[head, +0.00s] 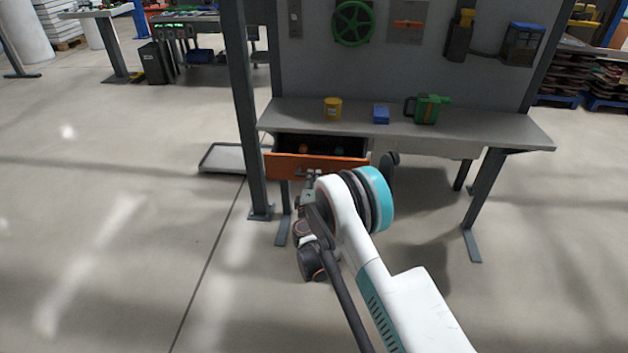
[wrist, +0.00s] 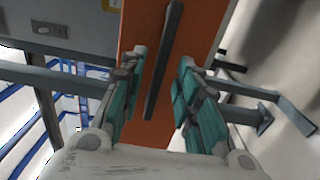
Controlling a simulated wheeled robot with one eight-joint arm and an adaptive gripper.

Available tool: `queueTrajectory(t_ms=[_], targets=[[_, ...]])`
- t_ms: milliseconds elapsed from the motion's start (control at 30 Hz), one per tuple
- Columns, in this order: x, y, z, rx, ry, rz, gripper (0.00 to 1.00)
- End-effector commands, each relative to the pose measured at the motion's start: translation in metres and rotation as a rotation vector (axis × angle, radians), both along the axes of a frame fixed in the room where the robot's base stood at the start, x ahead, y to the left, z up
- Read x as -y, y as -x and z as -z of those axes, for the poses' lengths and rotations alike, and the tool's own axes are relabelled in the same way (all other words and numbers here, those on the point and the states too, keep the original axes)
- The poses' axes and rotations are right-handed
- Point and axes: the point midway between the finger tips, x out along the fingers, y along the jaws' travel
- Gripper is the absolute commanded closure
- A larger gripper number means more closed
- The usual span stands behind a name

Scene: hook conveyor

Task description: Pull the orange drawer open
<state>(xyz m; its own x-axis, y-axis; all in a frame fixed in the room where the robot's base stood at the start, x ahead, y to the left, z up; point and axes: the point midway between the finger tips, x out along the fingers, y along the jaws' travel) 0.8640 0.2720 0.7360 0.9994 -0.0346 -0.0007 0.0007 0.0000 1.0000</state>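The orange drawer (head: 330,165) under the workbench's left side is pulled out part way in the head view. Its dark inside shows, with small orange and teal items in it. Its orange front fills the middle of the wrist view (wrist: 205,35). The dark bar handle (wrist: 165,60) lies between my fingers there, with gaps on both sides. My gripper (wrist: 162,68) is open, its teal-padded fingers on either side of the handle. In the head view my gripper (head: 309,186) is at the drawer front, partly hidden by my arm.
The workbench top (head: 460,130) holds a yellow can (head: 333,109), a blue box (head: 381,114) and a green-and-black item (head: 428,109). A grey post (head: 243,100) stands just left of the drawer. A grey tray (head: 225,158) lies on the floor behind it. Open floor lies at the left.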

Motion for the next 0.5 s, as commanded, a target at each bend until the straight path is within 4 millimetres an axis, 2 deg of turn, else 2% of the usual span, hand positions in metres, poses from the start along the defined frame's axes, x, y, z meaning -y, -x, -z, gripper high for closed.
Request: queueTrajectory(t_ms=[300, 500], targets=[[-0.003, 0.05, 0.0, 0.0, 0.0, -0.002, 0.7], [-0.003, 0.064, 0.0, 0.0, 0.0, -0.001, 0.7]])
